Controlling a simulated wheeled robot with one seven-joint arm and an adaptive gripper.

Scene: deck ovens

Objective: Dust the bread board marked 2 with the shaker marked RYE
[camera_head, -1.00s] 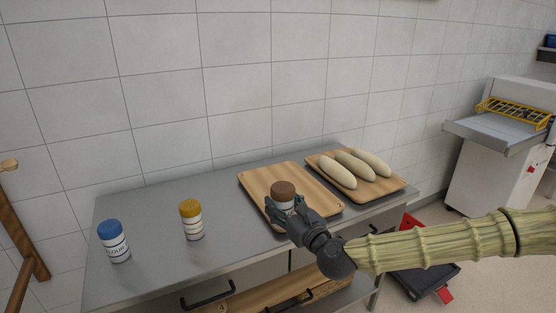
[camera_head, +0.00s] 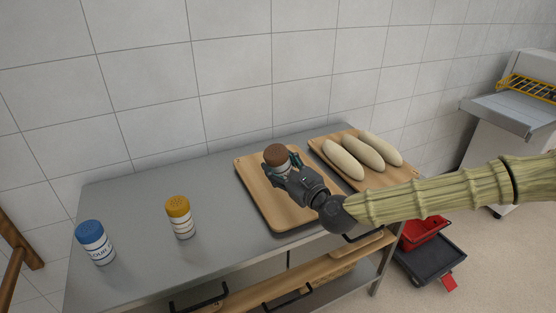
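A brown-capped shaker (camera_head: 276,157) is held in my gripper (camera_head: 283,171), cap up and slightly tilted. My fingers close around its light body and hide its label. It is over the left bread board (camera_head: 258,206), a bare wooden board on the steel table. No flour shows on the visible wood.
A yellow-capped shaker (camera_head: 180,218) and a blue-capped shaker marked FLOUR (camera_head: 96,243) stand on the steel table (camera_head: 137,205) at left. A second board (camera_head: 326,156) with three pale loaves (camera_head: 344,160) lies right of the bare board. A tiled wall (camera_head: 180,85) rises behind.

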